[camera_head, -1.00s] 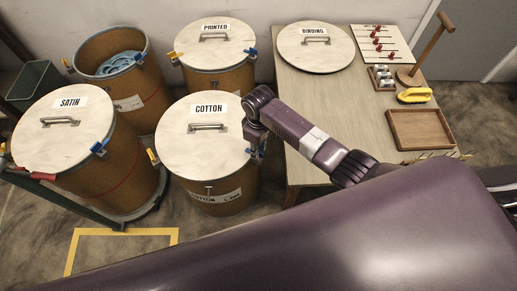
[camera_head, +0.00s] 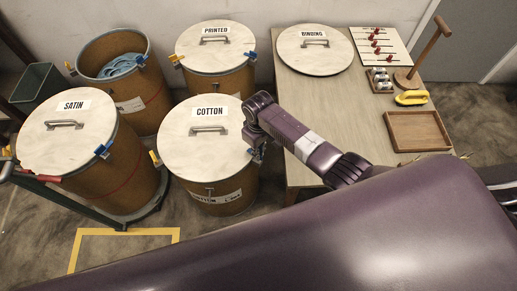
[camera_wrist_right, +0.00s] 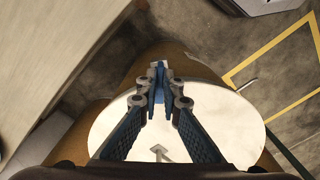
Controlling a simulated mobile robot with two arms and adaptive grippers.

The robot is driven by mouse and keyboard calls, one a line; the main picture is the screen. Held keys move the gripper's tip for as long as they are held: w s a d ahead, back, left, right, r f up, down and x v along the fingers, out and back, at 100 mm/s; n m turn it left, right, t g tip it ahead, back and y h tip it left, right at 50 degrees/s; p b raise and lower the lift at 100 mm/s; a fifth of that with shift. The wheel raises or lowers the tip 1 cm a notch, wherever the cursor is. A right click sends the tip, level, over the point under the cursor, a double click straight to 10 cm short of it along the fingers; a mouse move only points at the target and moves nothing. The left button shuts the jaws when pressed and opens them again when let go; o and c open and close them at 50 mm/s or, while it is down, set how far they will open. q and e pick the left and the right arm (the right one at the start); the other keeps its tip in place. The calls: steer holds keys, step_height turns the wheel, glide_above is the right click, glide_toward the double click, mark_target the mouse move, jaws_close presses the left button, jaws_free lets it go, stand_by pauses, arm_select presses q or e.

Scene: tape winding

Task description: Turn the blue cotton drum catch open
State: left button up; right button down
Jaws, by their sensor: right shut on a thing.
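The cotton drum (camera_head: 228,203) stands upright in the front middle of the drums, with its pale lid (camera_head: 205,160) on. A yellow catch (camera_head: 155,158) is on its left rim. The blue cotton drum catch (camera_wrist_right: 160,72) shows in the right wrist view, at the lid's edge between my fingertips. My right gripper (camera_wrist_right: 160,96) is shut on this blue catch. In the head view my right gripper (camera_head: 256,153) is at the lid's right rim and largely hides the catch. My left gripper is not in view.
The satin drum (camera_head: 125,185) stands left and the printed drum (camera_head: 225,83) behind. An open drum (camera_head: 150,100) is back left. The wooden table (camera_head: 345,105) is close on the right of my gripper. Yellow tape (camera_head: 125,231) marks the floor in front.

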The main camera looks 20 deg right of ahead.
steer(key=m+p, duration=0.2)
steer(key=m, duration=0.1)
steer(key=shift+a+r+m+p, duration=0.1)
steer(key=shift+r+m+p, duration=0.15)
steer(key=shift+m+p, duration=0.15)
steer(key=m+p, duration=0.2)
steer(key=m, duration=0.2)
steer(key=shift+f+m, duration=0.1)
steer(key=shift+m, duration=0.2)
steer(key=m+p, duration=0.1)
steer(key=m, duration=0.2)
steer(key=shift+f+m+p, duration=0.1)
steer(key=shift+m+p, duration=0.35)
steer(key=shift+m, duration=1.55)
steer(key=shift+w, duration=0.1)
steer(key=c, duration=2.1)
jaws_free()
step_height(320, 180, up, 12)
